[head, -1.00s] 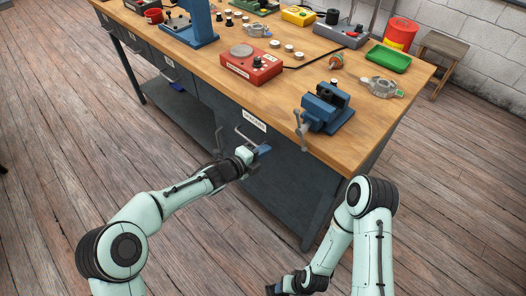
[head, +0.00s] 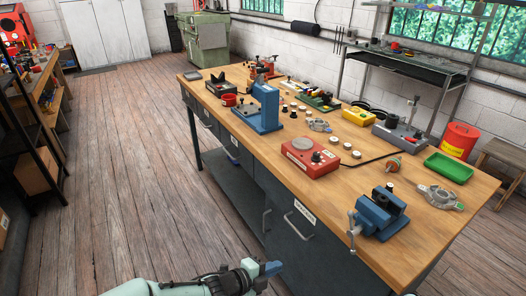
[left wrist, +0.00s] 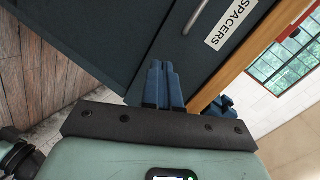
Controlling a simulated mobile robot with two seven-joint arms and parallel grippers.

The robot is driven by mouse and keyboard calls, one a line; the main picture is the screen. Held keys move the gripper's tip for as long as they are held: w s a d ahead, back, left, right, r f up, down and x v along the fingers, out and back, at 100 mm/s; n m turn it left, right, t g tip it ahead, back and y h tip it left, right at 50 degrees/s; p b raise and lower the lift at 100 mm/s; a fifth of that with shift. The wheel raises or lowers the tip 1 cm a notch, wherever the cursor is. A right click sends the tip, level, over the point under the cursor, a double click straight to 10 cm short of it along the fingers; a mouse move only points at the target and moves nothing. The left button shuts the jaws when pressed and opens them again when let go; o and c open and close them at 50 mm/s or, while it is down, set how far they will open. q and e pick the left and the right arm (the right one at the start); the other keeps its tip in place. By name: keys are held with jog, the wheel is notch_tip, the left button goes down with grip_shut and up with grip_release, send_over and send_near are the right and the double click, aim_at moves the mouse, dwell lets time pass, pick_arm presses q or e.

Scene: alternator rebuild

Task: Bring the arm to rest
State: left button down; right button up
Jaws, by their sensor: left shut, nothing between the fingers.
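My left gripper (head: 272,268) shows at the bottom of the head view, in front of the bench's drawer cabinet. In the left wrist view its blue fingers (left wrist: 164,85) are together, with nothing between them. They point toward the dark drawer front labelled SPACERS (left wrist: 230,25). In the head view that drawer's label (head: 304,211) and bar handle (head: 297,228) sit to the right of the gripper and above it. The drawer looks closed. I cannot tell the exact gap between fingers and cabinet. My right gripper is out of the head view.
The wooden workbench (head: 420,245) fills the right side. A blue vise (head: 380,212) is clamped at its near edge, its handle sticking out. A red device (head: 310,157), blue press (head: 266,108) and green tray (head: 448,167) stand on top. The plank floor (head: 140,160) to the left is clear.

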pick_arm(q)
jog(key=s+a+f+n+g+y+p, duration=0.2)
jog(key=s+a+f+n+y+p, duration=0.35)
jog(key=s+a+f+n, duration=0.75)
jog(key=s+a+f+n+g+y+p, duration=0.1)
jog(key=s+a+n+g+p, duration=0.1)
jog(key=s+n, duration=0.6)
jog(key=s+a+f+n+g+y+p, duration=0.1)
jog(key=s+n+g+p, duration=0.3)
jog(key=s+n, duration=0.4)
jog(key=s+a+p, duration=0.1)
jog(key=s, duration=0.3)
jog(key=shift+n, duration=0.4)
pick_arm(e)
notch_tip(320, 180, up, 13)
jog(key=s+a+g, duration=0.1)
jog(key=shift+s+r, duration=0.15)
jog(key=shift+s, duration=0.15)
